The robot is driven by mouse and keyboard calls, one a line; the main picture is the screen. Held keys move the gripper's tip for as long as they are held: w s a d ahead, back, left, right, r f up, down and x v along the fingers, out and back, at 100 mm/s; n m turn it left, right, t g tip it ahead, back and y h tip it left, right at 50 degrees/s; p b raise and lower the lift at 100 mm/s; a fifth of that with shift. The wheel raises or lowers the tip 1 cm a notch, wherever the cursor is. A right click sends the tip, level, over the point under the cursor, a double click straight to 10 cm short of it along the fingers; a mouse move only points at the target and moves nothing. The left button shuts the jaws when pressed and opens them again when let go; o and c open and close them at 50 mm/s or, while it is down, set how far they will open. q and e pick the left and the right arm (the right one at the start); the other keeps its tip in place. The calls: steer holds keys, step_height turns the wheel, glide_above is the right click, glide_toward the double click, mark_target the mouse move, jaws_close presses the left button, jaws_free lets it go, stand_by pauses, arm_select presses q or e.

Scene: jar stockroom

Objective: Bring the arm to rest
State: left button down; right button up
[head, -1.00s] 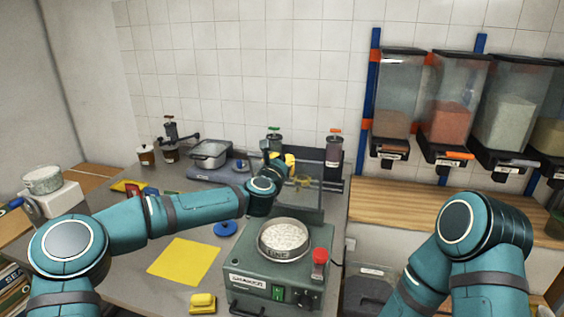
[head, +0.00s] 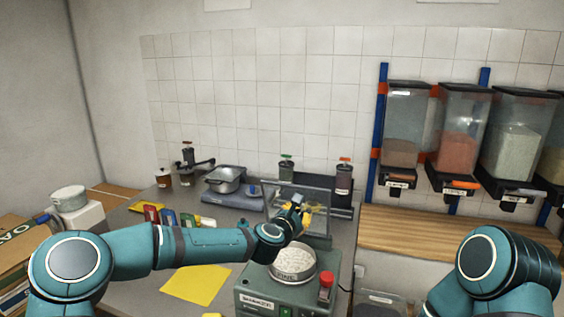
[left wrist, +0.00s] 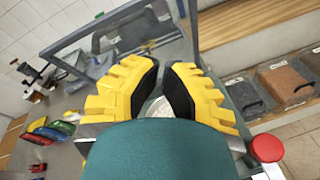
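My left arm reaches in from the left in the head view. Its gripper (head: 298,214) is above and behind the round metal sieve pan (head: 293,262), in front of the clear panel (head: 325,222). In the left wrist view the yellow fingers with black pads (left wrist: 163,78) stand apart, with a gap between them and nothing held. The pan shows partly through that gap. Of my right arm, only the teal upper links show at the lower right of the head view; its gripper is out of view.
The pan sits on a green machine (head: 262,296) with a red knob (head: 326,284). A yellow sheet (head: 195,284) lies on the counter. Coloured packets (head: 168,215), a scale with a metal tray (head: 224,180) and jars stand behind. Dispensers (head: 462,130) hang at right.

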arm_select(q)
steer(key=s+a+f+m+g+b, duration=0.25)
steer(key=s+f+m, duration=0.4)
steer(key=f, duration=0.65)
steer(key=s+a+f+m+g+b, duration=0.1)
steer(key=s+f+m+g, duration=0.45)
steer(key=f, duration=0.75)
steer(key=s+a+f+m+g+y+b, duration=0.1)
steer(key=s+a+f+m, duration=0.2)
steer(key=s, duration=0.5)
steer(key=s+a+f+m+g+b, duration=0.1)
steer(key=s+a+f+m+g, duration=0.1)
steer(key=s+a+f+m, duration=0.2)
steer(key=s+a+f+m+g+y+b, duration=0.1)
steer(key=s+a+f+m, duration=0.3)
steer(key=s+f, duration=0.4)
steer(key=s, duration=0.5)
steer(key=shift+s+a+f+y, duration=0.3)
steer(key=shift+a+f, duration=0.1)
arm_select(e)
step_height(320, 180, down, 8)
steer(key=shift+s+a+f, duration=0.15)
steer(key=shift+s+a, duration=0.05)
steer(key=shift+s, duration=0.05)
